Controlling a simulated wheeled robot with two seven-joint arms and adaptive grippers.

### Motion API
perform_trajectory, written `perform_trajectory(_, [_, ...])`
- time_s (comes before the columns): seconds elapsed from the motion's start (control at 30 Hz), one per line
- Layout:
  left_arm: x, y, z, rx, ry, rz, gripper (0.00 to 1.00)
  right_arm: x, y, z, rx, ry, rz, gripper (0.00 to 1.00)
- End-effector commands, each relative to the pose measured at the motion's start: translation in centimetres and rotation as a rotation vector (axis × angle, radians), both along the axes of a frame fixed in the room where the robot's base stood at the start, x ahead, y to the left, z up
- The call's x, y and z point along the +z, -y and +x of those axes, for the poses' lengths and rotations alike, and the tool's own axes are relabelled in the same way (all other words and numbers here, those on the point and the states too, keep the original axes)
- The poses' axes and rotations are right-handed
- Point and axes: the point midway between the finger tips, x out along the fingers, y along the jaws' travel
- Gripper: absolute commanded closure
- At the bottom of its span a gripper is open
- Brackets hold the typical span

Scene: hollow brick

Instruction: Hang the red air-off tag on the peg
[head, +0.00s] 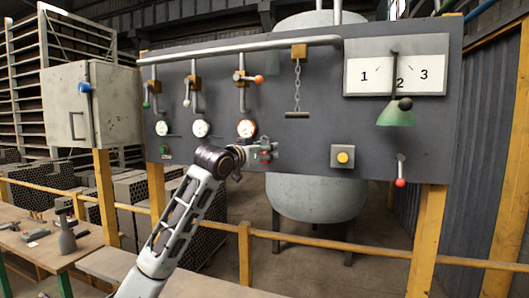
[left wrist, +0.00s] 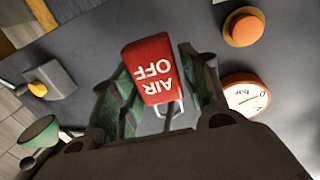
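The red tag (left wrist: 152,68) reads AIR OFF, upside down in the left wrist view. A thin wire loop (left wrist: 172,110) shows at the tag's lettering-top end. In the head view my left gripper (head: 262,152) is in front of the grey panel, just below and right of the orange-rimmed gauge (head: 247,128); only a little red of the tag shows there. I cannot clearly make out the peg. My right gripper is not in view.
The grey panel (head: 300,170) carries valves, gauges, a hanging chain with a bar (head: 297,113), a yellow button (head: 343,157), a green lamp-like shade (head: 396,115) and a red-ended lever (head: 400,170). An orange knob (left wrist: 243,27) is beside the gripper. A yellow rail (head: 330,246) runs below.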

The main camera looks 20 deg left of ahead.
Motion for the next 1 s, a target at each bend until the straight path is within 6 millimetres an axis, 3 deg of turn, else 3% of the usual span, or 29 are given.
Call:
perform_trajectory(0.57, [0.0, -0.2, -0.3, 0.001, -0.001, 0.000, 0.41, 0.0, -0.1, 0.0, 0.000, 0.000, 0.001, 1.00])
perform_trajectory(1.0, [0.0, -1.2, -3.8, 0.001, 0.001, 0.001, 0.41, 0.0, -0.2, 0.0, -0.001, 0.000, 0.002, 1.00])
